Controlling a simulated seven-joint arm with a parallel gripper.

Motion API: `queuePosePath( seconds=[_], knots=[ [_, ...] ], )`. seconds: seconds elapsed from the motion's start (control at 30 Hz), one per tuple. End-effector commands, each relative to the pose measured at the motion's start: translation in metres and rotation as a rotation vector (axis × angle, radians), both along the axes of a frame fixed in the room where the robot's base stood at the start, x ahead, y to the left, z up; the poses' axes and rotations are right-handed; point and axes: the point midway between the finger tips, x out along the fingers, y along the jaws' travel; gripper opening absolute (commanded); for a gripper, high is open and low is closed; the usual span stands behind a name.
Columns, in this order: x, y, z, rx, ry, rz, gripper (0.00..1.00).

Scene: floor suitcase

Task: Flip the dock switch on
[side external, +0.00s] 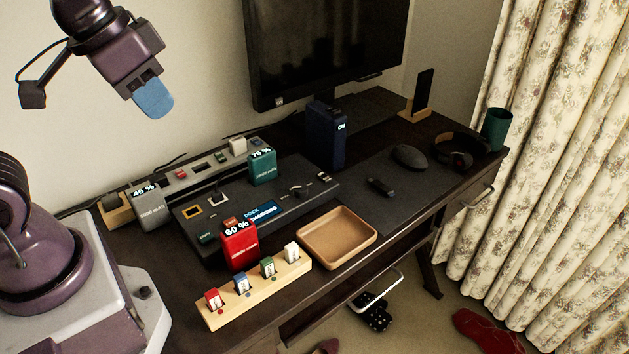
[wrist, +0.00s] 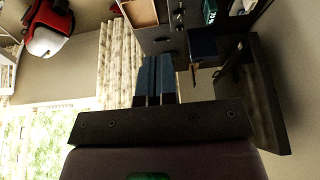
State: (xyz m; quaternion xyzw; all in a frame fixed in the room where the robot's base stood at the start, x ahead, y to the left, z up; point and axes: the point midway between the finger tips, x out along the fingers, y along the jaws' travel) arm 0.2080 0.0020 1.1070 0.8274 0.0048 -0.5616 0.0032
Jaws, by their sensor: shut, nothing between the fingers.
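My gripper (side external: 153,100) is high at the upper left in the side view, above and well apart from the desk. Its blue fingers are shut and empty; they also show in the wrist view (wrist: 155,78). A dark dock panel (side external: 232,199) with a blue "DOCK" label (side external: 262,212) lies on the desk. A small lever-like part (side external: 296,190) sits on its right half; I cannot tell whether this is the dock switch or which way it is set. A navy upright box (side external: 325,140) with a lit "ON" display stands behind the panel.
A red 60 % block (side external: 239,246), teal 75 % block (side external: 262,167) and grey 45 % block (side external: 151,211) stand around the panel. A wooden tray (side external: 337,238), a wooden rack (side external: 257,291) and a monitor (side external: 325,50) are close by. A mouse (side external: 409,157) lies to the right.

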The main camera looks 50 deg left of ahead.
Motion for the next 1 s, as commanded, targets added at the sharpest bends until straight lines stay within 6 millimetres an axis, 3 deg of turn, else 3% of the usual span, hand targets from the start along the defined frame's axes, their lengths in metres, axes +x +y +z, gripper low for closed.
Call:
queuePosePath(
  seconds=[0.37, 0.57, 1.0],
  knots=[
    [0.090, 0.009, -0.024, -0.003, 0.214, 0.019, 0.00],
    [0.145, 0.015, -0.049, -0.005, 0.298, 0.023, 0.00],
    [0.259, 0.033, -0.142, -0.013, 0.427, 0.016, 0.00]
  ],
)
